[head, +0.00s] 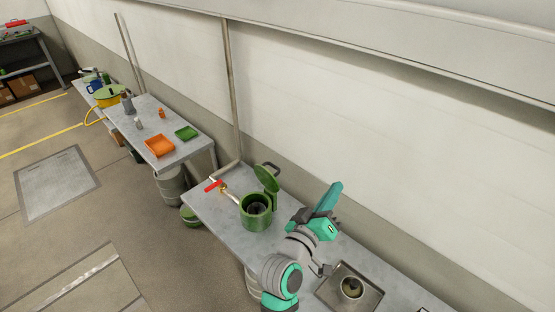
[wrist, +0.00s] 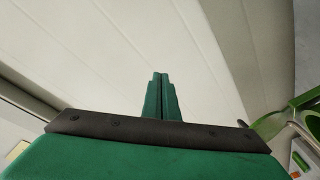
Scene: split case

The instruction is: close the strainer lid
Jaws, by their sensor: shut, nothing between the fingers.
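The green strainer (head: 256,217) stands on the metal table in the head view. Its green lid (head: 266,179) is raised, tilted up at the strainer's back, with a dark handle at its top. The strainer's mouth is open and its inside looks dark. My gripper (head: 331,197) is raised to the right of the strainer, apart from the lid. In the wrist view my gripper (wrist: 160,76) has its two fingers together, with nothing between them, against the pale wall. Green curved parts (wrist: 301,112) show at the right edge of the wrist view, only partly in frame.
A pipe with a red handle (head: 213,186) lies left of the strainer. A metal tray (head: 369,293) with a round container (head: 352,287) is at the lower right. The wall (head: 400,130) runs close behind the table. Another table holds an orange tray (head: 160,146) and a green tray (head: 186,133).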

